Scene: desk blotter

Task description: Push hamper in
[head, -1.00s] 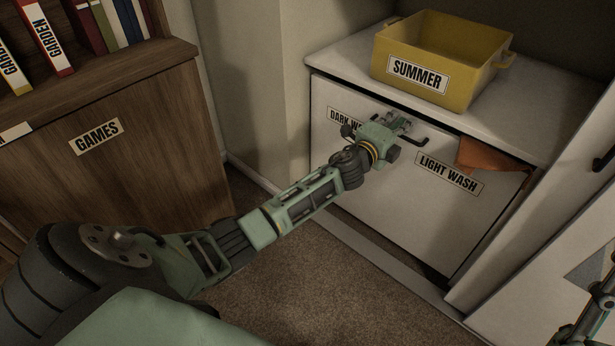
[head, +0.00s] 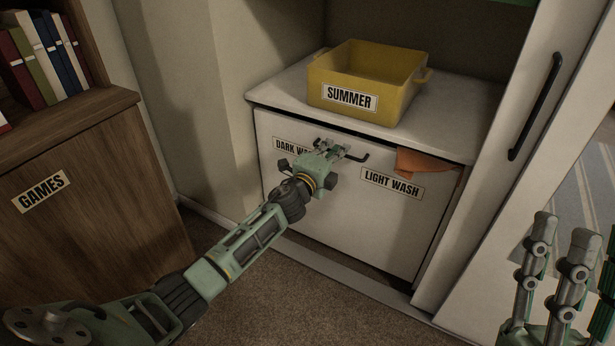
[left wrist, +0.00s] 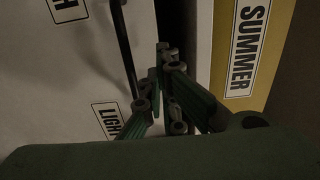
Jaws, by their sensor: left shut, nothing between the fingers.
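The hamper is a white pull-out front (head: 345,215) under a white counter, labelled "DARK WASH" and "LIGHT WASH". A dark gap shows along its top edge. An orange cloth (head: 425,163) hangs over its top right corner. My left gripper (head: 338,149) is shut and empty at the top of the front, beside the black bar handle (head: 355,158). In the left wrist view its fingers (left wrist: 165,72) lie close together by the handle (left wrist: 124,45) and the dark gap; I cannot tell if they touch. My right gripper (head: 562,265) is at the lower right, open, fingers apart, away from the hamper.
A yellow bin (head: 375,110) labelled "SUMMER" stands on the counter (head: 275,95) above the hamper. A wooden cabinet (head: 90,215) labelled "GAMES" is at the left, with books on top. A tall white door (head: 505,190) with a black handle is at the right. Carpet lies in front.

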